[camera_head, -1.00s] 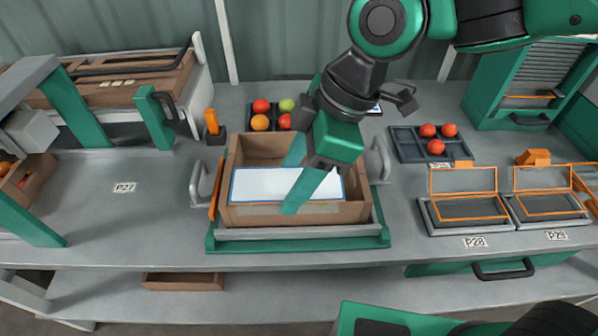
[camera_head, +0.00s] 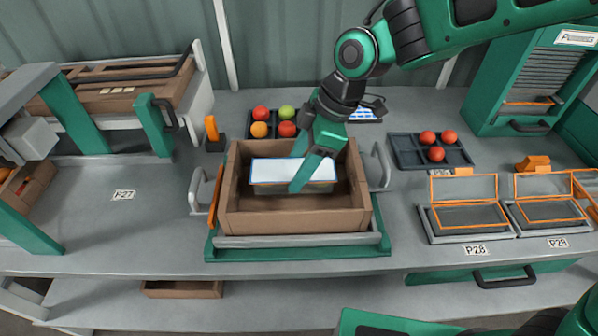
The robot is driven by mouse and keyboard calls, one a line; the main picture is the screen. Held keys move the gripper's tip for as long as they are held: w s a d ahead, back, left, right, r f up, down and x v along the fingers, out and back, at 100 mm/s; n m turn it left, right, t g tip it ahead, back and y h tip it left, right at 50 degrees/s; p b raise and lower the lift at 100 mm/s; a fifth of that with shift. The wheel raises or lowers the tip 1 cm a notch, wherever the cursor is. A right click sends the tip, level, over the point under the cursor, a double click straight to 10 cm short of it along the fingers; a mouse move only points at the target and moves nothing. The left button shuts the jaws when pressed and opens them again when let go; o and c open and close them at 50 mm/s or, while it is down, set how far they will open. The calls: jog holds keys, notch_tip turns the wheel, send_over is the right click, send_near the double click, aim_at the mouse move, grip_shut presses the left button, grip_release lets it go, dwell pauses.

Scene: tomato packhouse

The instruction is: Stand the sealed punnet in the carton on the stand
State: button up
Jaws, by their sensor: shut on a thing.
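The carton (camera_head: 290,222) is an open brown box on a green and grey stand (camera_head: 300,252) at the middle of the bench. The sealed punnet (camera_head: 275,172) has a flat white lid with a blue edge and a dark body. It is level, inside the carton's outline toward its back wall. I cannot tell if its base touches the carton floor. My gripper (camera_head: 304,172) comes down over the punnet and is shut on it, with a green finger across the lid's right part. The far finger is mostly hidden.
Grey handles (camera_head: 200,190) flank the carton. Behind it is a tray with several fruits (camera_head: 261,113). A dark tray with tomatoes (camera_head: 436,154) and orange-edged open punnets (camera_head: 462,200) stand at right. The bench left of the carton, near label P27 (camera_head: 123,195), is clear.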

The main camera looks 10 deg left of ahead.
jog(key=shift+f, duration=1.5)
jog(key=o, duration=1)
jog(key=shift+f, duration=0.1)
jog(key=v, duration=1.2)
jog(key=shift+s, duration=0.1)
